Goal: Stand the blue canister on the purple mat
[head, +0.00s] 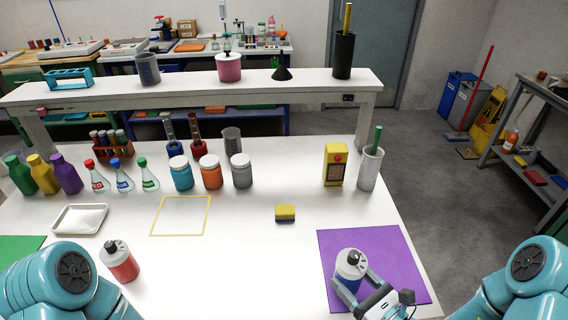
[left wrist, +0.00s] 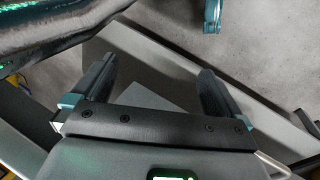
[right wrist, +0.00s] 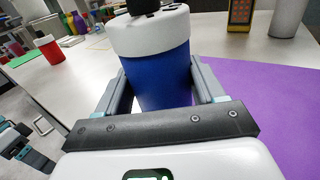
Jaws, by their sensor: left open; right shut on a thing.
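The blue canister (head: 349,270), with a white lid and black knob, is at the purple mat (head: 395,245) in the head view. My right gripper (head: 362,287) is shut on it; the canister (right wrist: 160,75) stands between the two fingers in the right wrist view. It looks upright or nearly so. Its base is hidden, so I cannot tell whether it touches the mat. The mat (right wrist: 265,105) shows to its right in the right wrist view. My left gripper (left wrist: 150,95) is open and empty, pointing at the floor beside a grey surface.
A red canister (head: 122,262) stands at the front left of the white table. Bottles and jars line the back left. The table's middle is clear.

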